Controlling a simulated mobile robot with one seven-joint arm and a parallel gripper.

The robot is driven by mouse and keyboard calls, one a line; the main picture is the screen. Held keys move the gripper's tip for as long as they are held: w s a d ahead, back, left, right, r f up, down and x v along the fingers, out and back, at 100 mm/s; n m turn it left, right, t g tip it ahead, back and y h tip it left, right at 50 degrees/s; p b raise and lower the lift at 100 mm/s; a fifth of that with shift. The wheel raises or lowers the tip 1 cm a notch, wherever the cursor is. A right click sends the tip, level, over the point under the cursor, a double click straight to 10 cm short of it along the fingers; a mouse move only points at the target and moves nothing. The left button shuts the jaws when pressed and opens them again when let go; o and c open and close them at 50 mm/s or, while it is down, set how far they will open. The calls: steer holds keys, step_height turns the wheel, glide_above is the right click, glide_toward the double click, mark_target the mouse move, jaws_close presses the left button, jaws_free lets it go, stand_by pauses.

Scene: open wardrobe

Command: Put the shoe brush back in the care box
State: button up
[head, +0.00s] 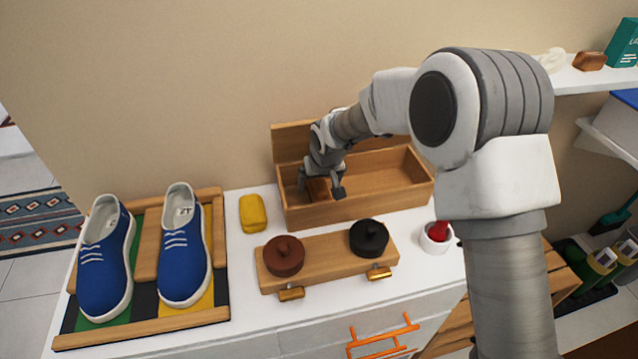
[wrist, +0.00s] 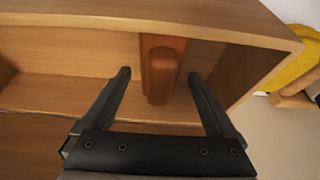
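The care box (head: 392,200) is an open wooden box with a raised lid at the back, standing on the white top. The shoe brush (head: 319,189), a reddish-brown block, is inside it at the left end; in the wrist view the brush (wrist: 162,72) lies on the box floor near an end wall (wrist: 245,62). My gripper (head: 320,187) reaches down into the box over the brush. In the wrist view my gripper (wrist: 160,76) has its fingers apart, one on each side of the brush, with gaps visible between fingers and brush.
A yellow sponge (head: 253,213) is left of the box. A wooden tray (head: 325,256) with brown (head: 284,257) and black (head: 369,238) round tins stands in front. Blue shoes (head: 183,250) sit on a rack at left. A white cup (head: 436,238) is at right. The box's right half looks empty.

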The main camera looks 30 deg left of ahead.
steer(key=shift+r, duration=0.1)
steer(key=v, duration=1.2)
steer(key=shift+s, duration=0.1)
steer(key=s+d+r+m+t+h, duration=0.1)
steer(key=d+r+m, duration=0.1)
steer(key=d+r, duration=0.65)
steer(key=s+d+r+m+t+h, duration=0.1)
steer(key=s+d+r, duration=0.15)
steer(key=d, duration=1.05)
steer(key=s+d+r+m+h, duration=0.1)
steer(key=s+d+m, duration=0.4)
steer(key=s+d, duration=1.1)
steer(key=shift+s+d+r, duration=0.25)
steer(key=shift+s+d, duration=0.15)
steer(key=shift+d, duration=0.25)
